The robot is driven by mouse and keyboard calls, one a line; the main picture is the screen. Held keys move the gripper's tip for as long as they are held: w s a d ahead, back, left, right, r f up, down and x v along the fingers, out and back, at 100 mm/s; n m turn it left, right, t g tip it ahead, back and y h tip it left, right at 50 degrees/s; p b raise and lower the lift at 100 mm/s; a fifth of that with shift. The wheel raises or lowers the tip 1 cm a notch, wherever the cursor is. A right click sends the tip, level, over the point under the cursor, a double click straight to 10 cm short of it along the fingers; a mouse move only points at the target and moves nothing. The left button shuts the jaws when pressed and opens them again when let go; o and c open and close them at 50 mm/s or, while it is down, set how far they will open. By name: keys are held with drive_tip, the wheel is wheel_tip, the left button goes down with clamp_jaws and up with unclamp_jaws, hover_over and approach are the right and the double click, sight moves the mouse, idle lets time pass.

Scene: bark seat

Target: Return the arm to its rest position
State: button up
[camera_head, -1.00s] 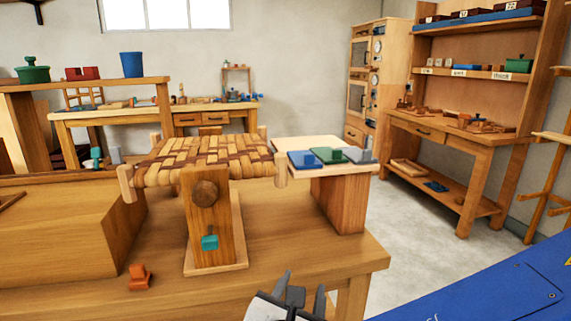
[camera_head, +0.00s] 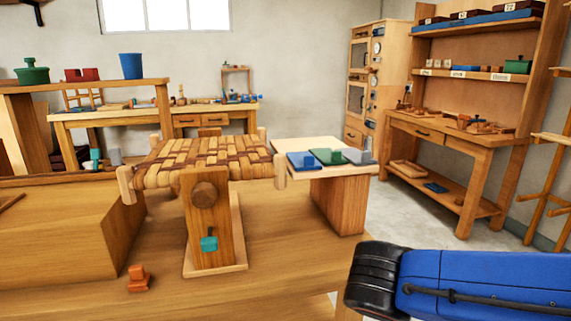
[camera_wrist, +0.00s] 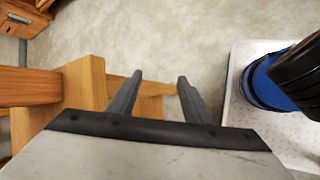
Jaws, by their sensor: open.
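My gripper (camera_wrist: 158,88) shows in the wrist view with its two grey fingers apart and nothing between them. It is over the floor beside the wooden bench edge. In the head view my gripper is out of sight; my blue arm with a black joint fills the lower right. The woven bark seat (camera_head: 205,160) rests on its wooden stand (camera_head: 212,235) on the bench.
A small raised table (camera_head: 340,205) at the right of the seat carries a blue, a green and a grey block (camera_head: 357,156). A workbench with shelves (camera_head: 480,150) stands at the back right. Grey floor (camera_head: 410,210) lies open between it and the bench.

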drive_tip(key=s+d+m+y, duration=0.4)
drive_tip(key=d+m+y, duration=0.1)
drive_tip(key=m, duration=1.1)
drive_tip(key=shift+s+d, duration=0.25)
drive_tip(key=shift+d, duration=0.2)
drive_tip(key=shift+r, duration=0.1)
idle(0.3)
